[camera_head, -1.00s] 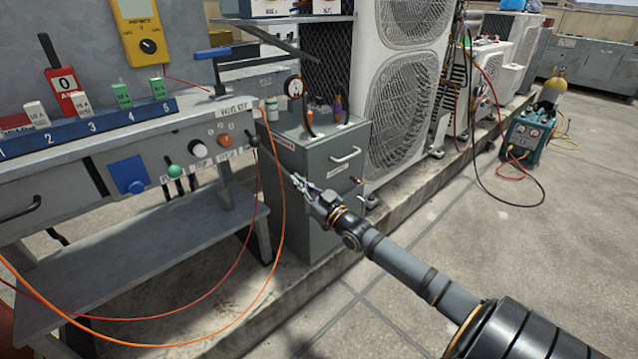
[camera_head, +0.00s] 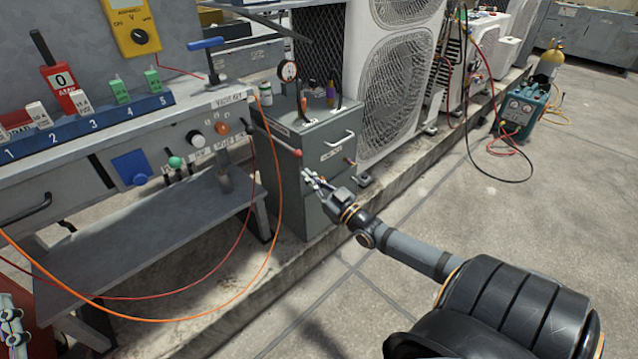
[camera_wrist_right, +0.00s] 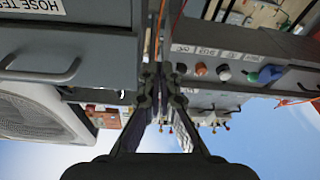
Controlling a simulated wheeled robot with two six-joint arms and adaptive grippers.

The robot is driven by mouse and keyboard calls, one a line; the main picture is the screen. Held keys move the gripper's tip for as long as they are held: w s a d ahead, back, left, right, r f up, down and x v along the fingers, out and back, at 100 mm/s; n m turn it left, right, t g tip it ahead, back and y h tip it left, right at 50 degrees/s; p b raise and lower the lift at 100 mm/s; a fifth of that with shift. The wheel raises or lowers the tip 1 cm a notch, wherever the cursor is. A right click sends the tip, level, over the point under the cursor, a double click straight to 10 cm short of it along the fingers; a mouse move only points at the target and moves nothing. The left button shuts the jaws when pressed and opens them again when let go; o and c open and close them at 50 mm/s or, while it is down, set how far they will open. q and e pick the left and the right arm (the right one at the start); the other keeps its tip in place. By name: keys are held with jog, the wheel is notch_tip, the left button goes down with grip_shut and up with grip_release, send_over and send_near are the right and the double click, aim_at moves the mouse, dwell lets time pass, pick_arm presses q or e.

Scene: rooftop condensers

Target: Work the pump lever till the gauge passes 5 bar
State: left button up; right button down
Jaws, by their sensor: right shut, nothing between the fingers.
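The grey cabinet (camera_head: 325,160) stands right of the bench, with a small round gauge (camera_head: 287,71) above it. The gauge's reading is too small to make out. A thin lever with a red knob (camera_head: 297,153) slants down to the right across the cabinet front. My right gripper (camera_head: 308,176) is shut and empty, just below and right of the knob and apart from it. In the right wrist view its fingers (camera_wrist_right: 160,80) are together, between cabinet and bench. Part of what looks like my left gripper (camera_head: 13,328) shows at the lower left edge; its opening is unclear.
A condenser (camera_head: 395,90) stands behind the cabinet. The floor at right is mostly clear.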

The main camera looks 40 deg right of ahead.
pick_arm(q)
notch_tip(320, 180, down, 19)
jog(key=g+p, duration=0.1)
jog(key=g, duration=0.8)
jog(key=shift+s+n+y+p, duration=0.25)
jog(key=shift+n+y+p, duration=0.05)
jog(key=shift+n+p, duration=0.1)
pick_arm(e)
jog(key=v, duration=0.3)
jog(key=shift+s+r, duration=0.1)
jog(key=shift+s, duration=0.15)
